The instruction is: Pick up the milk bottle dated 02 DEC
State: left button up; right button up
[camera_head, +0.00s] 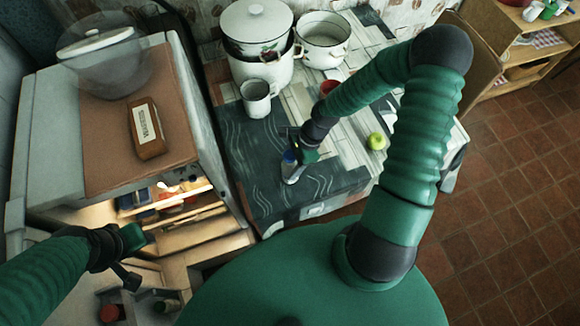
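A small pale bottle with a blue cap (291,172) is on the dark, wavy-patterned part of the counter. It may be the milk bottle; no date can be read on it. My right gripper (297,148) is right at the bottle's top, coming from the upper right. Whether its fingers are closed on the bottle cannot be told. My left gripper (131,258) is at the lower left in front of the open, lit fridge (222,240), its fingers spread apart with nothing seen between them.
White enamel pots (322,52), a mug (256,106), a red cup (328,88) and a green apple (376,141) stand on the counter. Tiled floor (510,200) is clear at right.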

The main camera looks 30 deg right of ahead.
jog(key=shift+d, duration=0.1)
grip_shut()
